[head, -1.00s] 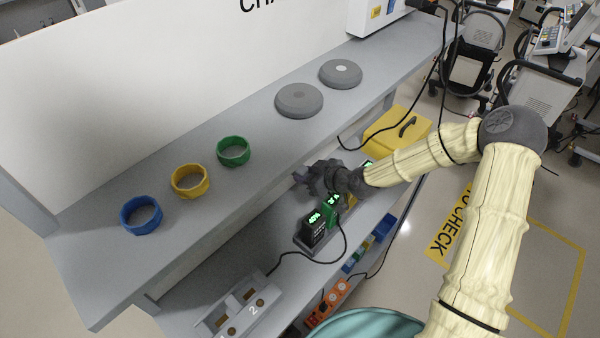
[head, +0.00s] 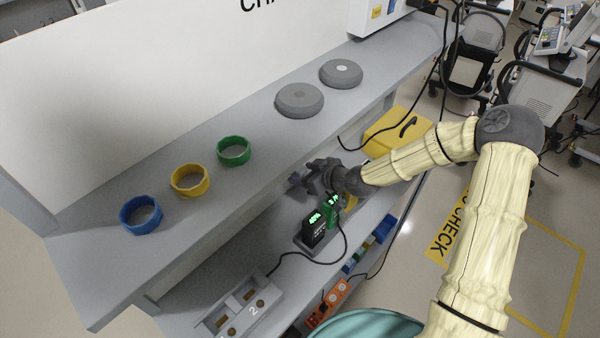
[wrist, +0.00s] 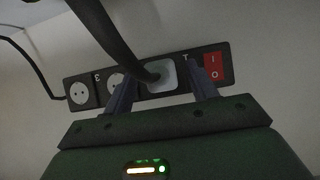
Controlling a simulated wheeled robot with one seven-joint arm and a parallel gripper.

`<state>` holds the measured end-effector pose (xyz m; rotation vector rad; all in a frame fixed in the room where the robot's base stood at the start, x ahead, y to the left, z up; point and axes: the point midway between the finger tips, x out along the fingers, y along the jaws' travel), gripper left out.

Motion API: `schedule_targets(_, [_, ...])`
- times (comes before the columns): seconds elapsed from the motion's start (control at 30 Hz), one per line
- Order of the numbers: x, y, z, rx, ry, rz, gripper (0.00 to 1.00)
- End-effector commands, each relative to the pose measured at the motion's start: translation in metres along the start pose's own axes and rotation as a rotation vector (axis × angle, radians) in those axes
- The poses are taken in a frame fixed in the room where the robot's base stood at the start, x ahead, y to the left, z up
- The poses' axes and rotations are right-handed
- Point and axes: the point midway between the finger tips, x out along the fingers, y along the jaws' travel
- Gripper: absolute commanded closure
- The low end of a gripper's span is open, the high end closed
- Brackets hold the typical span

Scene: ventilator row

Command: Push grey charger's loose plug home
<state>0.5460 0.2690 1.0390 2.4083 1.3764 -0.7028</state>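In the wrist view a pale grey plug (wrist: 161,76) with a thick black cable (wrist: 108,38) sits at a dark socket strip (wrist: 188,76), near the red switch. How far it is seated cannot be told. The fingers of my gripper (wrist: 160,82) stand on either side of the plug, with gaps visible between them and it. In the head view my gripper (head: 316,178) is under the upper shelf, behind the lit chargers; the plug and strip are hidden there. A grey two-slot charger (head: 226,316) stands on the lower shelf at front left; which charger the plug belongs to is unclear.
A yellow case (head: 385,135) is to the right. The strip's other sockets (wrist: 80,93) are to the plug's left.

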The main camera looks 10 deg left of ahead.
Motion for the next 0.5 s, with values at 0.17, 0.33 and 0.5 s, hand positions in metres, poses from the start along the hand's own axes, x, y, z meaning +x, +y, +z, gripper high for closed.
schedule_targets(0.17, [0.0, 0.0, 0.001, 0.001, -0.002, -0.001, 0.43])
schedule_targets(0.33, [-0.007, 0.001, 0.001, 0.001, -0.002, 0.001, 0.43])
schedule_targets(0.5, [-0.028, 0.001, 0.003, 0.0, -0.003, 0.002, 0.43])
